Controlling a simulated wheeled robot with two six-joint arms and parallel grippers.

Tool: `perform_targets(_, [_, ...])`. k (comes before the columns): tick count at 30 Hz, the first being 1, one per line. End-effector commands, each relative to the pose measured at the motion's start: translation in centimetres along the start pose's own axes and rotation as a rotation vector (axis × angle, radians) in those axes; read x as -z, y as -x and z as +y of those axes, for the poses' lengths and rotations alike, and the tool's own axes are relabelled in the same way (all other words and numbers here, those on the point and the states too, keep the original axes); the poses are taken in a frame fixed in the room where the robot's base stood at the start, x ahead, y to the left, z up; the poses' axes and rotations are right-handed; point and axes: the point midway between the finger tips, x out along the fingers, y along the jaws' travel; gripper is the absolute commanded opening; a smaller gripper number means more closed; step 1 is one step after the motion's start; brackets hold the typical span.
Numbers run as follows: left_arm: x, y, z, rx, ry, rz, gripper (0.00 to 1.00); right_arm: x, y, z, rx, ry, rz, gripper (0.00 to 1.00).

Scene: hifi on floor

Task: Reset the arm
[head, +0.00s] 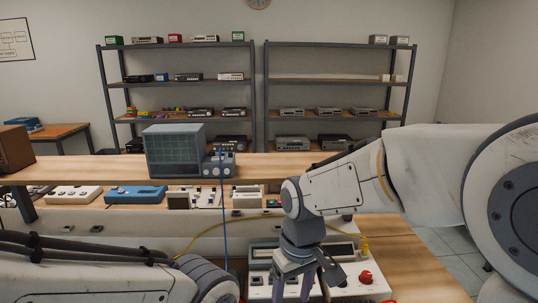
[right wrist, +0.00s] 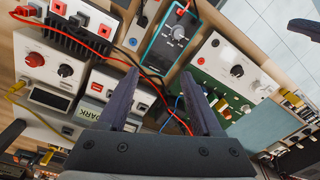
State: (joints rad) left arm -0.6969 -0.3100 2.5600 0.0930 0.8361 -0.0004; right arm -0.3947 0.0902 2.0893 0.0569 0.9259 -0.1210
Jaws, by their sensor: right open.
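My right arm (head: 335,187) comes in from the right in the head view and bends down over the bench. Its gripper (head: 293,290) points down in front of a white instrument with a red knob (head: 365,277). In the right wrist view the two dark fingers of the right gripper (right wrist: 160,73) are apart, with nothing held between them. A red cable (right wrist: 105,55) runs past the fingers; I cannot tell whether it touches them. My left arm (head: 100,280) lies across the lower left of the head view, and its gripper is out of view.
A grey oscilloscope (head: 174,150) stands on the raised wooden shelf (head: 300,165). A blue cable (head: 223,210) hangs from it, and a yellow cable (head: 235,219) crosses the bench. A teal-edged meter (right wrist: 177,32) and a green panel (right wrist: 222,75) lie below the right gripper. Bare wood (head: 420,265) shows at right.

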Motion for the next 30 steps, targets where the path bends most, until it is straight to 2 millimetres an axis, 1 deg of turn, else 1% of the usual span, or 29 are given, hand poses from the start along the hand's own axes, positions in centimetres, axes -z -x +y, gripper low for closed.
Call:
perform_targets(1, [0.0,0.0,0.0,0.000,0.000,0.000,0.50,-2.7,0.2,-2.4,0.006,0.041,0.005,0.67])
perform_targets(2, [0.0,0.0,0.0,0.000,0.000,0.000,0.50,-4.2,0.2,-3.4,0.010,0.056,0.006,0.67])
perform_targets(3, [0.0,0.0,0.0,0.000,0.000,0.000,0.50,-6.1,0.1,-4.5,0.016,0.077,0.006,0.67])
perform_targets(6, [0.0,0.0,0.0,0.000,0.000,0.000,0.50,-10.2,-0.5,-6.4,0.027,0.117,0.008,0.67])
perform_targets(9, [0.0,0.0,0.0,0.000,0.000,0.000,0.50,-12.9,-1.1,-7.2,0.034,0.142,0.007,0.67])
perform_targets(10, [0.0,0.0,0.0,0.000,0.000,0.000,0.50,-13.4,-1.2,-7.3,0.035,0.148,0.007,0.67])
perform_targets(12, [0.0,0.0,0.0,0.000,0.000,0.000,0.50,-14.2,-1.4,-7.5,0.037,0.153,0.006,0.67])
perform_targets(15, [0.0,0.0,0.0,0.000,0.000,0.000,0.50,-14.6,-1.5,-7.5,0.038,0.155,0.004,0.67])
perform_targets(30, [0.0,0.0,0.0,0.000,0.000,0.000,0.50,-14.5,-1.5,-7.5,0.037,0.154,0.004,0.67])
